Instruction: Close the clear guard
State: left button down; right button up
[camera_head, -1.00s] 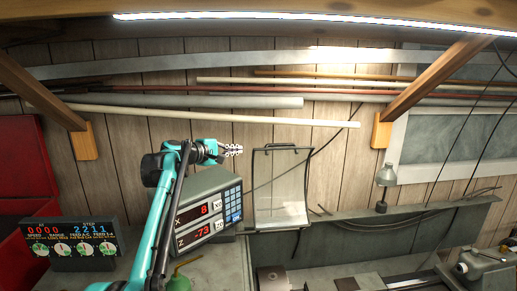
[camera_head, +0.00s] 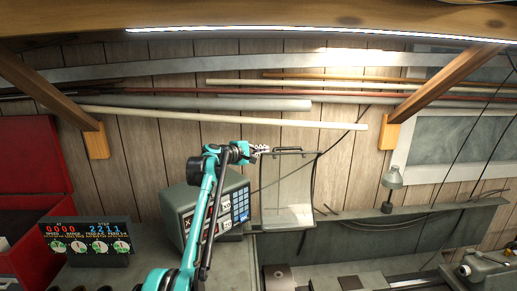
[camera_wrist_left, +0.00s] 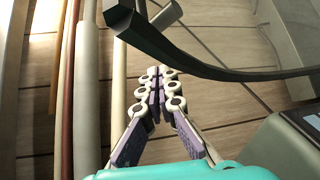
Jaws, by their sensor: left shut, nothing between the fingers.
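The clear guard (camera_head: 287,203) stands raised in front of the wood wall, a see-through panel with a dark frame and a dark handle bar (camera_head: 288,150) along its top. My left gripper (camera_head: 264,149) is at the guard's top left corner, its fingers shut and empty. In the left wrist view the shut fingertips (camera_wrist_left: 159,72) are close beside a dark bar (camera_wrist_left: 195,63) of the guard's frame. I cannot tell whether they touch it. My right gripper is not in view.
A grey readout box (camera_head: 236,205) stands below my left arm, left of the guard. A control panel with dials (camera_head: 86,238) and a red cabinet (camera_head: 30,160) are at the left. A lamp (camera_head: 392,178) stands right of the guard. Long rods (camera_head: 220,118) line the wall above.

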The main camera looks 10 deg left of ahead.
pick_arm(q)
jog(key=s+d, duration=0.2)
jog(key=shift+s+r, duration=0.35)
jog(key=shift+r, duration=0.05)
dwell(0.3)
